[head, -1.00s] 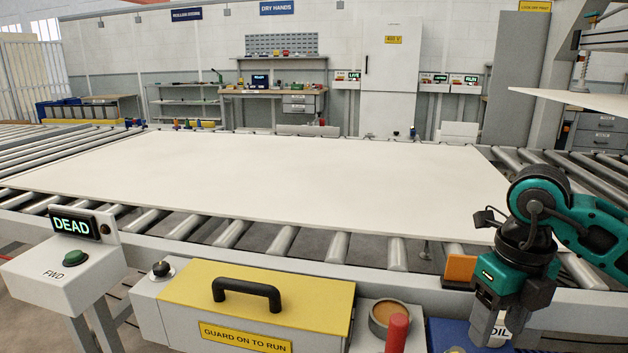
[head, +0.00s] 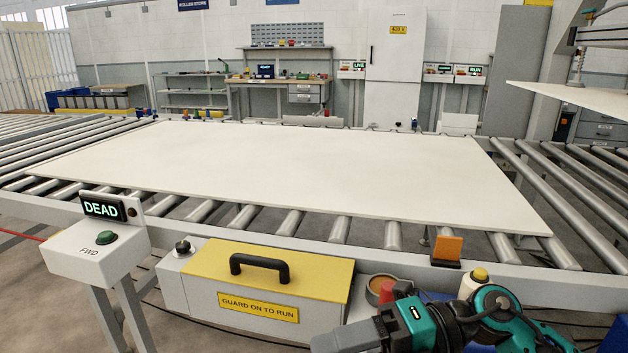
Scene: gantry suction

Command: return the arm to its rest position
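My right arm, teal and black, comes in at the bottom right, low in the head view. Its gripper (head: 342,339) points left, in front of the lower edge of the yellow-topped guard box (head: 325,266). The fingertips are small and partly cut by the picture's bottom edge, so I cannot tell whether they are open or shut. I see nothing clearly held. My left arm and gripper are not in view.
A large white panel (head: 290,170) lies on the roller conveyor (head: 340,230). A control box with a green button (head: 106,237) and a DEAD display (head: 103,209) stands at left. An orange block (head: 447,248), red knob (head: 387,290) and yellow button (head: 480,274) are near my arm.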

